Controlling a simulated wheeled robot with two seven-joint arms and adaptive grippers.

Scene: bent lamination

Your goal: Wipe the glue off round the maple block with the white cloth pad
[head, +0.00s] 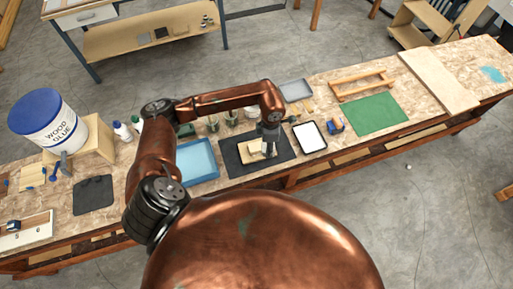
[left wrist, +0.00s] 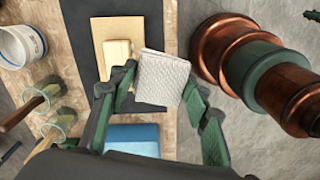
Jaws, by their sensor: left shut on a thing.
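The maple block (left wrist: 117,50) is a small pale wood block on a tan board (left wrist: 143,30), which lies on a dark mat (left wrist: 85,35). In the head view the board (head: 246,156) shows on the mat (head: 232,163), partly covered by my gripper. My left gripper (head: 268,135) is above the right part of the board. In the left wrist view my left gripper (left wrist: 150,100) is shut on the white cloth pad (left wrist: 162,78), a textured square close beside the block. I cannot tell whether the pad touches the board. Glue round the block is too small to make out. My right gripper is not in view.
A blue tray (head: 197,162) stands left of the mat. Jars with brushes (left wrist: 52,88) and a white tub (left wrist: 20,46) stand along the mat's back side. A white-faced tray (head: 310,137) and green mat (head: 374,114) are to the right.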

